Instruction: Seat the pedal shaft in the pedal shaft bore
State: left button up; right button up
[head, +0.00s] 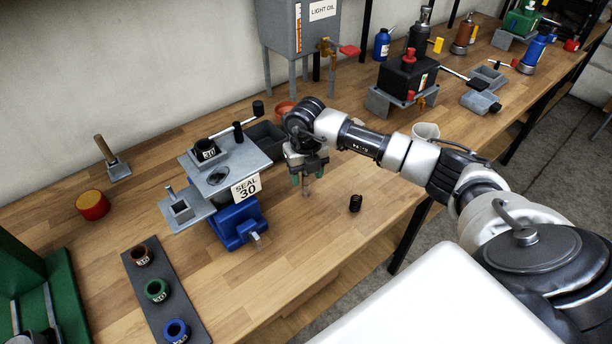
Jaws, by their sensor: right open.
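A grey metal block with a flat top (228,163) is held over a blue vise (238,226) on the bench and bears a "SEAL 30" label (246,187). A dark round opening (218,176) shows in its top. A crank-like rod with black ends (239,131) reaches over its back edge; it looks like the pedal shaft, but I cannot tell how it sits in any bore. My right gripper (307,178) points down, open, right of the block and apart from it. A thin brownish piece shows between its fingers; I cannot tell what it is. My left gripper is out of view.
A small black spring (355,203) stands on the bench at the right. A dark strip (142,287) with several coloured rings lies at the front left. A grey bin (266,139) stands behind the block. A grey oil tank (299,30) rises at the back.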

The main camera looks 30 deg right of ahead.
jog(key=shift+w+f, duration=0.1)
grip_shut()
dwell(0.4)
